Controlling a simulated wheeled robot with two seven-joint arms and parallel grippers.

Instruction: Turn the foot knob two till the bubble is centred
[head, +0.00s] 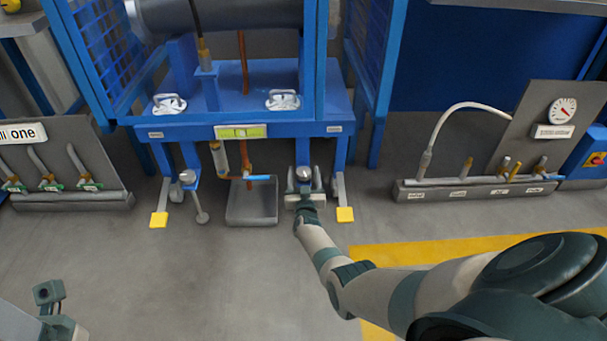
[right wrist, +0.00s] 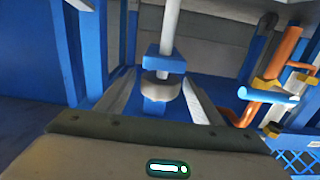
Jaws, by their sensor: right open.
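The blue stand carries a yellow-green bubble level (head: 240,132) on its front edge. The bubble is too small to place exactly. Two grey foot knobs sit under the front, a left one (head: 188,176) and a right one (head: 304,173); their labels are unreadable. My right gripper (head: 305,186) is at the right knob. In the right wrist view its fingers (right wrist: 155,98) are open, one on each side of the round grey knob (right wrist: 160,88), with gaps visible.
A grey tray (head: 252,204) and a blue-handled valve (head: 260,178) are left of the right gripper. Yellow foot pads (head: 345,214) stand at both sides. A panel with a gauge (head: 562,112) is at the right, and a valve rack (head: 70,200) at the left. Front floor is clear.

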